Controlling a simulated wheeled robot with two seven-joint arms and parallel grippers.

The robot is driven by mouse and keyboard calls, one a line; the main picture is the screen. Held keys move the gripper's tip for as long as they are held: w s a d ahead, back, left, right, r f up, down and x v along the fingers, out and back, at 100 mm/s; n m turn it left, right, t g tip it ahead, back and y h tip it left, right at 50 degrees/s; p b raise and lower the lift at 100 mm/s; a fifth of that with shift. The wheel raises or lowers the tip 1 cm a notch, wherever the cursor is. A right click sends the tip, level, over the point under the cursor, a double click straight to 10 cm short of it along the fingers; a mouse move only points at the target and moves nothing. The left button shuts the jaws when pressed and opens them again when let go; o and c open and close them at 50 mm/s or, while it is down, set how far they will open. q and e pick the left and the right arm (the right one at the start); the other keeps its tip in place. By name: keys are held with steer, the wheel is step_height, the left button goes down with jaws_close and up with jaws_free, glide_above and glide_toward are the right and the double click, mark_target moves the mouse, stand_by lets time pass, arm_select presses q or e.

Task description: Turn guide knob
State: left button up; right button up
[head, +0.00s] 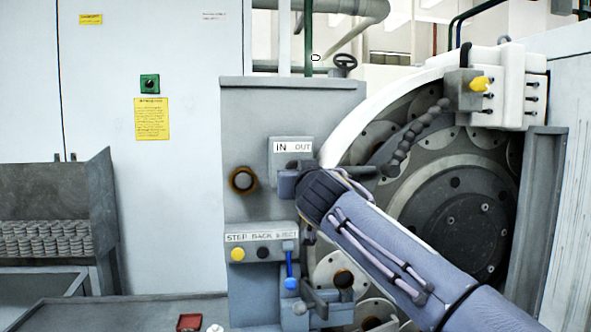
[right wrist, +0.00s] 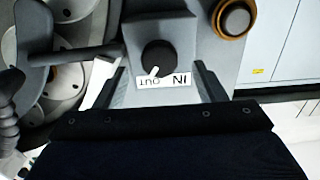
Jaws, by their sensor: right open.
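The guide knob (right wrist: 157,58) is a round black knob with a white pointer, on a grey box marked IN and OUT. In the right wrist view it appears upside down, and its pointer is turned toward the OUT word. My right gripper (right wrist: 160,68) is open, its two fingers apart on either side of the knob and its box; I cannot tell whether they touch. In the head view the right gripper (head: 289,183) is at the lower part of the IN/OUT box (head: 291,147) and mostly hides the knob. My left gripper is not in view.
An orange-ringed round button (head: 243,180) sits left of the box. Below is a STEP BACK panel (head: 262,238) with a yellow button (head: 238,254) and a blue lever (head: 290,271). The large grinder wheel (head: 462,222) stands right, behind my arm. A grey rod is close beside the box.

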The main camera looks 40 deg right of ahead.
steer(key=p+x, duration=0.1)
steer(key=x, duration=0.2)
steer(key=shift+w+d, duration=0.2)
steer(key=shift+w, duration=0.1)
steer(key=c, duration=1)
